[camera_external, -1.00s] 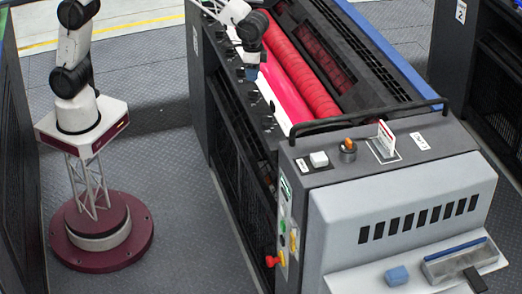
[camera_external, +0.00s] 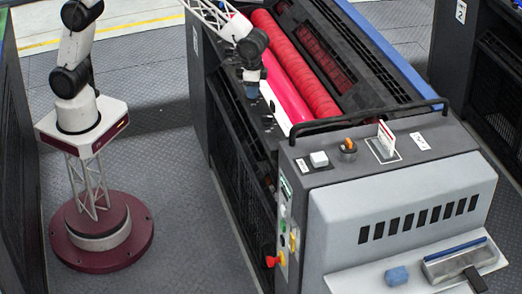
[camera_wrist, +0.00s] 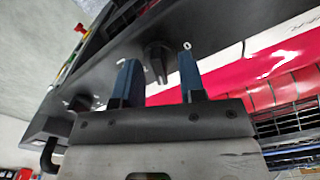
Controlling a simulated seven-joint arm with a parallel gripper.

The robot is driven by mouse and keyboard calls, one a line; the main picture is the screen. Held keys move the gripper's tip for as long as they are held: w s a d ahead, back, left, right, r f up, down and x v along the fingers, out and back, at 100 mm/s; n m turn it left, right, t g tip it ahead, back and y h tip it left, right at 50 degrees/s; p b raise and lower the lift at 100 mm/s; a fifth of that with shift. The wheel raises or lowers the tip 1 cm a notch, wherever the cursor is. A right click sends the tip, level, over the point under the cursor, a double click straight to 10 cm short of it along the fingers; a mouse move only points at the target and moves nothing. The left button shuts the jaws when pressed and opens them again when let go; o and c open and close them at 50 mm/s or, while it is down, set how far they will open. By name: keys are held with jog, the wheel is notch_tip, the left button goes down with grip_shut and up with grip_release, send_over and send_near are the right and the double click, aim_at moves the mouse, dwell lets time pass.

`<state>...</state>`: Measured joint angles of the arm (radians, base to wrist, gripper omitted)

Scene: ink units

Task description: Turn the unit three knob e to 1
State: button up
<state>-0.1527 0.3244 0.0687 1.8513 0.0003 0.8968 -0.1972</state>
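My gripper (camera_wrist: 158,60) has two blue fingers spread apart and is empty. A dark knob (camera_wrist: 157,52) with a raised grip shows in the gap, just beyond the fingertips; I cannot tell whether they touch it. A white "0" (camera_wrist: 187,46) is printed to the right of this knob. Another small white mark left of it is too small to read. In the external view my gripper (camera_external: 252,91) hangs over the dark knob rail (camera_external: 266,122) along the ink unit's left edge. No letter tells which knob is e.
A second dark knob (camera_wrist: 81,103) sits further left on the rail. The pink ink tray and red roller (camera_external: 296,80) lie right of the rail. A black handrail (camera_external: 370,118) crosses the unit's near end.

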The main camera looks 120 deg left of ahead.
grip_shut()
jog(key=shift+n, duration=0.5)
jog(key=n, duration=0.8)
jog(key=shift+n, duration=0.3)
dwell(0.4)
grip_release()
